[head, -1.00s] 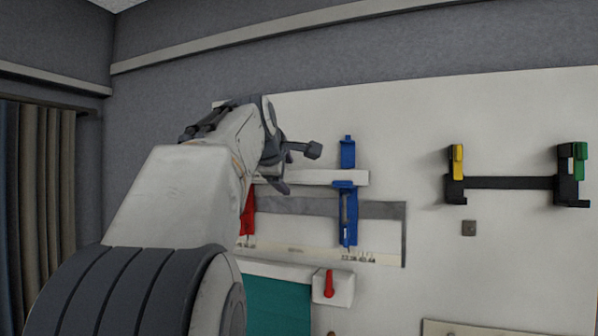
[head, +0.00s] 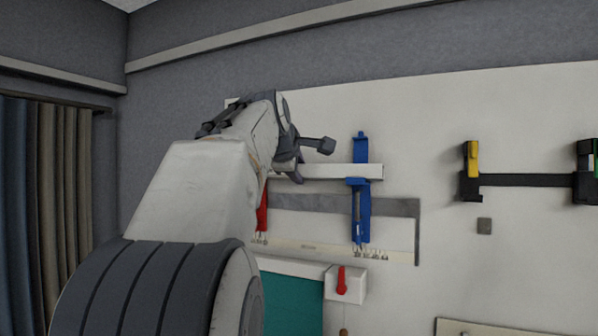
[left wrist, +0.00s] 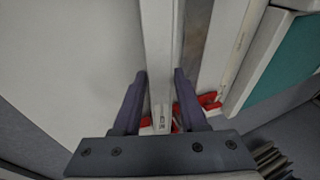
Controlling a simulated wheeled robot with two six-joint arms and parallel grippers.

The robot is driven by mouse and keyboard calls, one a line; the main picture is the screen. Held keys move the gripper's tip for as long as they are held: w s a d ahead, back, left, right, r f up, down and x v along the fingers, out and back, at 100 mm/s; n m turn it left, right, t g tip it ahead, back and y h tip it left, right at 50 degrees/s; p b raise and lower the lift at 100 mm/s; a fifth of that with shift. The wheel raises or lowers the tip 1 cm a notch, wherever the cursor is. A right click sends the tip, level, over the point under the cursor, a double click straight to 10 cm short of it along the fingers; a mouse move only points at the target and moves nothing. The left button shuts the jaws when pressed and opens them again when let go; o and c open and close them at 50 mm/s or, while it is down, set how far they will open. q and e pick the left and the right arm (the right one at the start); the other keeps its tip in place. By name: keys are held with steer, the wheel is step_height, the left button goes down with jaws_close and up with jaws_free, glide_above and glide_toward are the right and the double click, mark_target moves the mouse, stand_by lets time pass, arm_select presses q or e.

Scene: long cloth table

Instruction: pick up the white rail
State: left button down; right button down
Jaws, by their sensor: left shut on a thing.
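The white rail (head: 345,171) sticks out to the right of my left gripper in the head view, level against the white board. Its right part shows next to the blue clamp pieces; its left part is hidden behind my arm. In the left wrist view the rail (left wrist: 158,45) runs between the two fingers. My left gripper (head: 305,160) is shut on the rail, with its dark fingers (left wrist: 160,88) on either side of it. My right gripper is in neither view.
A blue clamp (head: 360,210) hangs by the rail, and a red one (head: 262,210) is partly behind my arm. A grey metal square (head: 405,207) is below. A yellow-and-black clamp bar (head: 525,180) hangs right. A white box with a red handle (head: 345,284) is lower.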

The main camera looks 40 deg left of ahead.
arm_select(q)
step_height(320, 180, up, 3)
steer(key=shift+s+r, duration=0.1)
steer(key=shift+r, duration=0.1)
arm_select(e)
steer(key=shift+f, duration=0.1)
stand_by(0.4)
